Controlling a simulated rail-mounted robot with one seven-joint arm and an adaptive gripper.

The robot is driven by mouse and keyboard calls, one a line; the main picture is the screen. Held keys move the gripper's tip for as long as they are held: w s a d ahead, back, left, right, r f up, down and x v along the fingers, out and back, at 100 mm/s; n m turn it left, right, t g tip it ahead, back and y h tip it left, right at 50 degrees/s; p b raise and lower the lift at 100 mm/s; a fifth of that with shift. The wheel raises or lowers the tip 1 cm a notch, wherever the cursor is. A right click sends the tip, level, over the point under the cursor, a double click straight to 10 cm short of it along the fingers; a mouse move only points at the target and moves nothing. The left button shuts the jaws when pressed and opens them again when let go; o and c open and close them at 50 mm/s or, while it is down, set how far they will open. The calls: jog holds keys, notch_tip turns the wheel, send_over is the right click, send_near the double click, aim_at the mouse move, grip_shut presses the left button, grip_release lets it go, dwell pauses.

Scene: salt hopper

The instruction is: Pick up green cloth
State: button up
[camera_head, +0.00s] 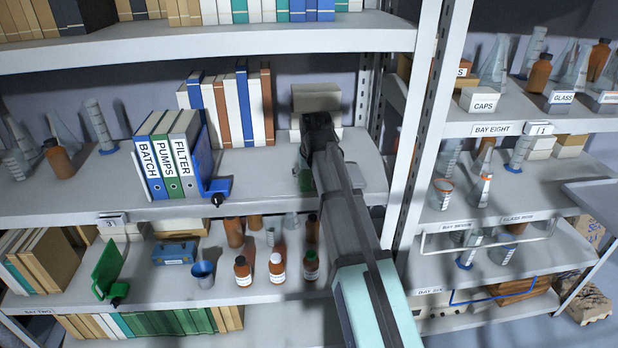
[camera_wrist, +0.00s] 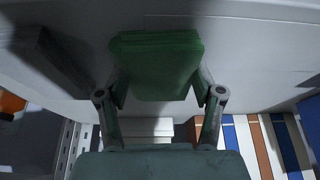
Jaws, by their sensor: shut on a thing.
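The green cloth (camera_wrist: 157,65) is a folded, thick pad between the two fingers of my gripper (camera_wrist: 160,88) in the wrist view. The fingers are shut on it from both sides. In the head view, a small green piece of the cloth (camera_head: 305,181) shows at the left edge of my arm, over the middle shelf. My arm hides the rest of it and most of the fingers there. I cannot tell whether the cloth touches the shelf.
Books (camera_head: 228,108) and labelled binders (camera_head: 167,160) stand left of my arm, with a blue scoop-like item (camera_head: 214,187) beside them. A pale box (camera_head: 315,98) stands behind my gripper. A metal upright (camera_head: 428,120) is at right.

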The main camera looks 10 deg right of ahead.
aim_at(310, 178)
notch_tip(310, 178, up, 9)
jog(key=shift+w+f+b, duration=0.1)
jog(key=shift+w+b, duration=0.05)
jog(key=shift+b, duration=0.95)
jog(key=shift+r, duration=0.55)
jog(key=shift+o, duration=0.2)
